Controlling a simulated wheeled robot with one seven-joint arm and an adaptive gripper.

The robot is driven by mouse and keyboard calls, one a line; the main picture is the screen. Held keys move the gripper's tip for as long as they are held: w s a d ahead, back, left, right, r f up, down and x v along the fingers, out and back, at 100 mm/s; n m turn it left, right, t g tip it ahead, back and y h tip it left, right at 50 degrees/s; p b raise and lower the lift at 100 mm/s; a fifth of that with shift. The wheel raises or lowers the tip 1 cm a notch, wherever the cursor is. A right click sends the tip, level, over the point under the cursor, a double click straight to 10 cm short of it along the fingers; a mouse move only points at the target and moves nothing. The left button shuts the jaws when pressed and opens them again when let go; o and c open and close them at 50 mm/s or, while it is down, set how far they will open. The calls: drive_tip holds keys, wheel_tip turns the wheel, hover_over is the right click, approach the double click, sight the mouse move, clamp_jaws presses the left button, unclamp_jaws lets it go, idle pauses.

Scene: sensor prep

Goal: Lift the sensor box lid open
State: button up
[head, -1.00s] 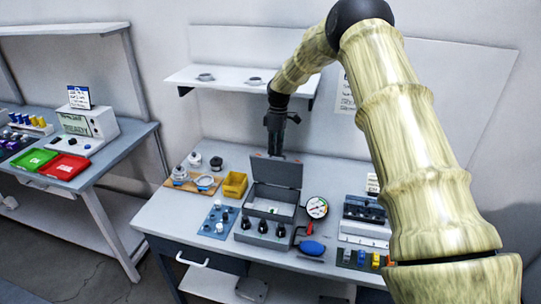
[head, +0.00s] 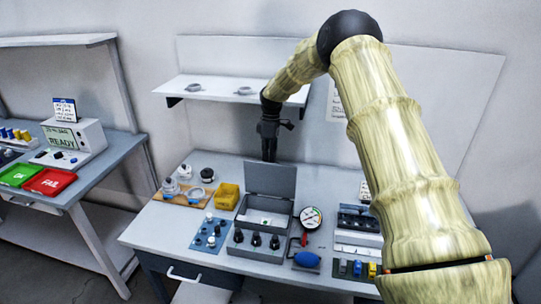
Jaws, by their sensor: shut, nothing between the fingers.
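The grey sensor box (head: 262,222) stands on the near workbench in the head view. Its lid (head: 270,180) is raised, standing nearly upright at the back of the box, and the inside shows with a small pale item in it. My gripper (head: 269,157) points down just behind the lid's top edge. It is shut and empty. The lid hides its fingertips in part, and I cannot tell whether they touch the lid.
A yellow bin (head: 227,196) and a wooden board (head: 184,192) with sensor parts lie left of the box. A pressure gauge (head: 311,217) and a blue bulb (head: 306,259) are to its right. A wall shelf (head: 215,90) hangs behind my arm. Bare bench lies front left.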

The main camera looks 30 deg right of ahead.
drive_tip(key=o, duration=0.4)
drive_tip(key=shift+s+a+f, duration=0.15)
drive_tip(key=shift+s+f, duration=0.1)
drive_tip(key=shift+f, duration=0.3)
drive_tip(key=shift+s+a+f, duration=0.1)
drive_tip(key=shift+s+f, duration=0.1)
drive_tip(key=shift+f, duration=0.3)
drive_tip(key=shift+o, duration=0.2)
drive_tip(key=shift+w+f, duration=0.2)
drive_tip(key=shift+w+d, duration=0.15)
drive_tip(key=shift+d+r, duration=0.1)
drive_tip(key=shift+r, duration=0.25)
wheel_tip(320, 180, up, 12)
drive_tip(key=w+d, duration=0.1)
drive_tip(key=w, duration=0.1)
drive_tip(key=shift+d+f, duration=0.15)
drive_tip(key=shift+d, duration=0.1)
